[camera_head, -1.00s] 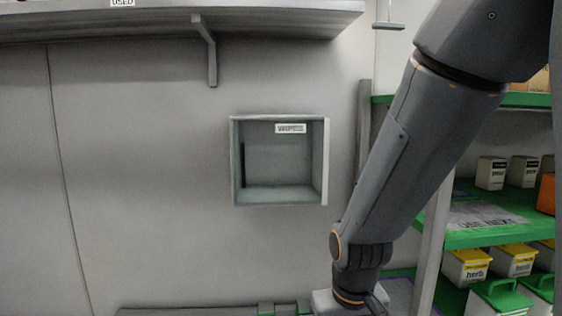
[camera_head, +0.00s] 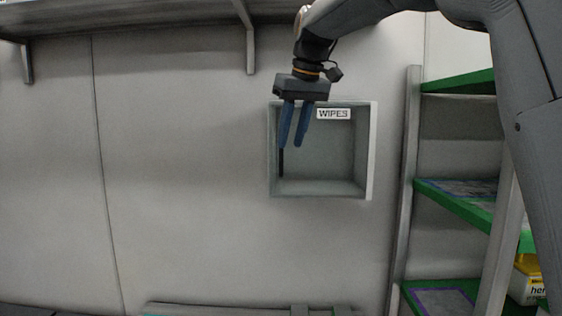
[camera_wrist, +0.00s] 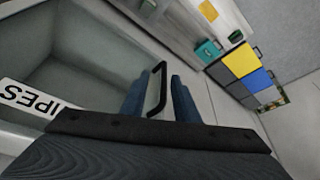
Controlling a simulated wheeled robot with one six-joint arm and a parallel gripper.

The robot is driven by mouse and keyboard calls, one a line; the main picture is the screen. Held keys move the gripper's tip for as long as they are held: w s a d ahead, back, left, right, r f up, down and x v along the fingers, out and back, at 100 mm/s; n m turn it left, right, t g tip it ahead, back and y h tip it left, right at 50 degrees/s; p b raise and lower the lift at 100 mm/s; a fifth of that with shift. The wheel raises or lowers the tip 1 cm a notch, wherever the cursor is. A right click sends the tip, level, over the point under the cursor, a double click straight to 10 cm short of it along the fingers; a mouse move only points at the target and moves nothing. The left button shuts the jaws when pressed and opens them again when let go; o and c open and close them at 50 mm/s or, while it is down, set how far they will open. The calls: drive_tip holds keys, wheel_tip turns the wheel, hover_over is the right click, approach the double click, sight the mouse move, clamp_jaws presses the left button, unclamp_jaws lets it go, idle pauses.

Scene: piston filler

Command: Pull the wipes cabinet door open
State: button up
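The wipes cabinet (camera_head: 372,160) is a pale box on the wall with a "WIPES" label (camera_head: 333,113) at its upper right. Its front looks clear, and the door appears shut. A thin black upright handle (camera_head: 281,163) is at its left side. My gripper (camera_head: 290,146) points down in front of the cabinet's upper left, with its blue fingers apart. In the wrist view, the black handle (camera_wrist: 163,75) shows between the two fingers, with gaps beside it. The gripper is open. I cannot tell whether a finger touches the handle.
A shelf with brackets (camera_head: 249,40) is above and to the left. A green-shelved rack (camera_head: 455,192) stands to the right, with a post (camera_head: 405,190) close to the cabinet. The wall left of the cabinet is bare.

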sight(281, 171)
drive_tip(key=shift+w+a+f+p, duration=0.15)
drive_tip(key=shift+w+a+f, duration=0.3)
drive_tip(key=shift+f, duration=0.4)
drive_tip(key=shift+w+a+f+p, duration=0.15)
drive_tip(key=shift+w+a+f, duration=0.3)
drive_tip(key=shift+f, duration=0.4)
drive_tip(key=shift+w+a+f+p, duration=0.15)
drive_tip(key=shift+w+a+f, duration=0.25)
drive_tip(key=shift+f, duration=0.45)
clamp_jaws()
